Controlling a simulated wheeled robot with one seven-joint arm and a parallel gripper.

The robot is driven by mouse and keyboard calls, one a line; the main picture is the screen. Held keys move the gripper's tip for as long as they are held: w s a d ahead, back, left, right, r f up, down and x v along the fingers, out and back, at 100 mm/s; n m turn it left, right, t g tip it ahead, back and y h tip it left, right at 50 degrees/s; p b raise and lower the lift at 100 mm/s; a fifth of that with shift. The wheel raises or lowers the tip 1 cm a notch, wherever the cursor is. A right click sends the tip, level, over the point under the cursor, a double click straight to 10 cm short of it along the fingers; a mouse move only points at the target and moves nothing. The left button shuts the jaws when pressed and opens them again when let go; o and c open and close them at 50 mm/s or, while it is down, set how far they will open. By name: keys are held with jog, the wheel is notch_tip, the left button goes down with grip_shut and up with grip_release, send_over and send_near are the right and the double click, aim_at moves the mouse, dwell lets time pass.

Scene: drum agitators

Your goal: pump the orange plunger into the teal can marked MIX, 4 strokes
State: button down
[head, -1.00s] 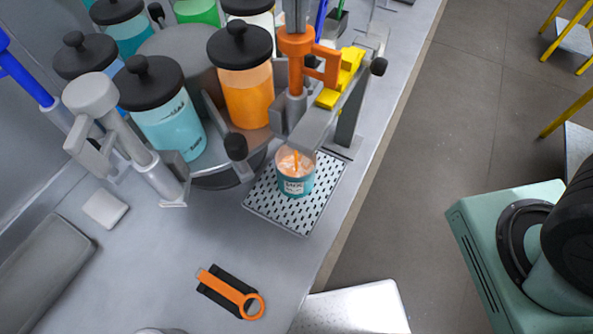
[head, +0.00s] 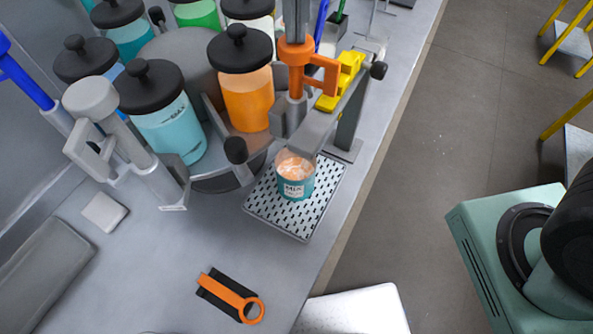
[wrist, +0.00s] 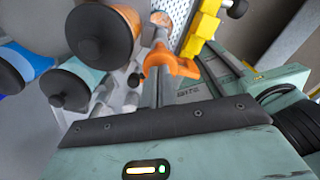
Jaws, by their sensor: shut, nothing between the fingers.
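The orange plunger (head: 297,52) is a collar with a loop handle around an upright grey rod, above the nozzle arm. It also shows in the wrist view (wrist: 178,65), just beyond my gripper. The teal can (head: 294,190), with a white label that appears to read MIX, stands upright under the nozzle on a perforated drip tray (head: 270,211). Pale orange and white contents show at its top. My gripper (wrist: 175,122) is shut and empty; its teal housing and black edge fill the bottom of the wrist view. Its fingertips are hard to make out.
Black-lidded jars, including an orange one (head: 248,100) and a teal one (head: 170,130), stand on a carousel left of the plunger. A yellow piece (head: 343,80) is right beside it. An orange ring-ended tool (head: 232,295) lies on the front counter, with clear surface around it.

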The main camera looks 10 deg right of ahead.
jog(key=shift+r+p, duration=2.35)
jog(key=shift+r, duration=0.25)
jog(key=shift+f, duration=0.1)
jog(key=shift+f+b, duration=1.85)
jog(key=shift+f, duration=1.25)
jog(key=shift+r, duration=0.2)
notch_tip(320, 180, up, 6)
jog(key=p, duration=0.6)
